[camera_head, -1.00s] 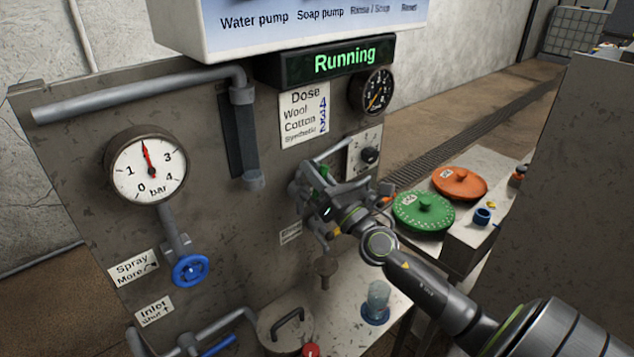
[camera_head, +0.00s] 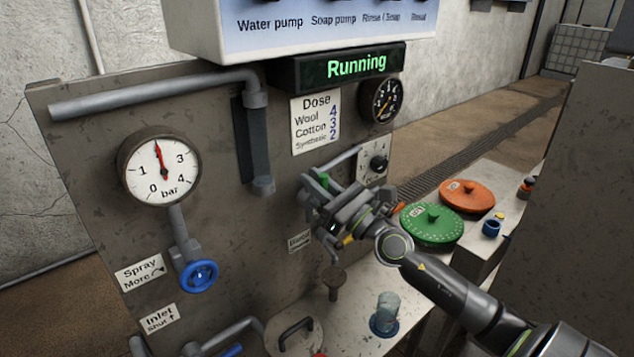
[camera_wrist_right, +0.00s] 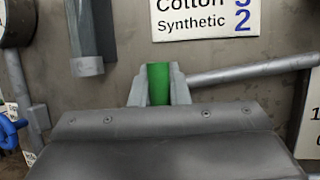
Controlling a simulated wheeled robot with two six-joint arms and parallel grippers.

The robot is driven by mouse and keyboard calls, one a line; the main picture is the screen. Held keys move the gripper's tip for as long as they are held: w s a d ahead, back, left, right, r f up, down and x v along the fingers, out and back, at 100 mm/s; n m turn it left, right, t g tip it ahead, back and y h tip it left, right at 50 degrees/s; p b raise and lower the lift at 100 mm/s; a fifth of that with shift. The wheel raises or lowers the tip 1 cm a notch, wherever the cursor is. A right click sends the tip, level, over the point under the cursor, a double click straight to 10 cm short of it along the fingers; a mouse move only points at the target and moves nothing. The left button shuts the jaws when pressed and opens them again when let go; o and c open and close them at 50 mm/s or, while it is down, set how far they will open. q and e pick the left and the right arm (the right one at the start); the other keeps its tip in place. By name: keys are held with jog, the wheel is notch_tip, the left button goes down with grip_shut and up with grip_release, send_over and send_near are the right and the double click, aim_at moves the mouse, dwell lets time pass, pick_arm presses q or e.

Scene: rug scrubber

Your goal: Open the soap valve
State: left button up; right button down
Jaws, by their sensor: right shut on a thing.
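My right gripper (camera_head: 322,186) is at the panel, below the dose card, shut on a green handle (camera_wrist_right: 158,84). In the right wrist view the green piece stands upright between the two grey fingers, and a grey pipe (camera_wrist_right: 255,70) runs off to the right behind it. In the head view a little of the green handle (camera_head: 325,181) shows at the fingers. The valve body behind is mostly hidden by the gripper, so I cannot tell how far it is turned. My left gripper is not in view.
The display (camera_head: 350,66) reads "Running". A pressure gauge (camera_head: 159,166) and a blue valve wheel (camera_head: 199,276) are on the panel's left. Green (camera_head: 431,224) and orange (camera_head: 466,196) discs, and a clear cup (camera_head: 386,312), stand on the ledges at right.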

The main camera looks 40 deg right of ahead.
jog(key=c, duration=1.4)
grip_release()
jog(key=shift+a, duration=0.1)
jog(key=shift+s+d+f+b, duration=0.2)
jog(key=shift+s+f+b, duration=0.3)
jog(key=shift+b, duration=0.1)
jog(key=shift+r+b+v, duration=0.15)
jog(key=shift+b+v, duration=1.05)
jog(key=shift+v, duration=2.8)
jog(key=shift+r+b+v, duration=0.1)
jog(key=shift+b+v, duration=1.05)
jog(key=shift+v, duration=2.9)
jog(key=shift+s, duration=0.1)
